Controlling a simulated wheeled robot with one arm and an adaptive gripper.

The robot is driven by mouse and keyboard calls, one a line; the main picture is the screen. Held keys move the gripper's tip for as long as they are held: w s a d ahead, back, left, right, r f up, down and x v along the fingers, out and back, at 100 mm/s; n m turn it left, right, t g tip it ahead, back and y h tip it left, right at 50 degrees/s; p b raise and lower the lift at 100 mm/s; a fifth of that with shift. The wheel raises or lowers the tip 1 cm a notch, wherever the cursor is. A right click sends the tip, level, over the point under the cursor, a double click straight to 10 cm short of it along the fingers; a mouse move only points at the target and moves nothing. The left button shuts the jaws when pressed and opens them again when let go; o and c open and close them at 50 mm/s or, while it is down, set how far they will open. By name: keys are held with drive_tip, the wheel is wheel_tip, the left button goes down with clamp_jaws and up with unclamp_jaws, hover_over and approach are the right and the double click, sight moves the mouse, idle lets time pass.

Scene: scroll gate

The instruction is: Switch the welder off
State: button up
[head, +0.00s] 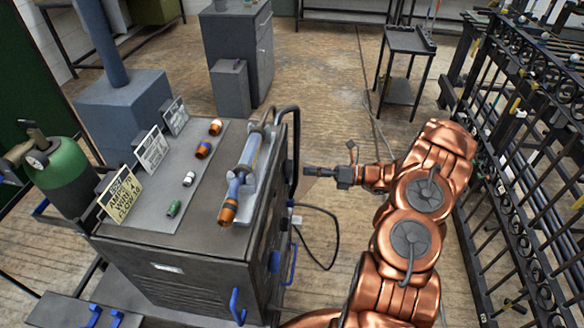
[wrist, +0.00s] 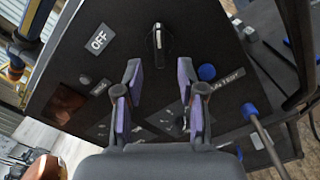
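The welder (head: 180,255) is a dark cabinet at the left centre of the head view. Its dark panel (wrist: 75,45) fills much of the wrist view. A black rotary knob (wrist: 158,45) with a pale pointer mark sits on the panel, its long axis roughly upright in the picture. An OFF label (wrist: 99,39) is left of the knob. My gripper (wrist: 159,72) is open and empty, its purple-padded fingers either side of and below the knob in the picture. In the head view, my gripper (head: 318,172) is right of the welder, pointing at its side.
A blue round button (wrist: 207,72) and a label (wrist: 226,83) lie right of my fingers. A torch (head: 240,175) and several small nozzles lie on the welder's top. A green gas cylinder (head: 65,175) stands left. Iron gates (head: 520,170) stand right; floor between is mostly clear.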

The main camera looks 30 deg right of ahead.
sight(289, 168)
drive_tip(key=p+x, duration=0.1)
drive_tip(key=x, duration=0.4)
clamp_jaws()
idle(0.3)
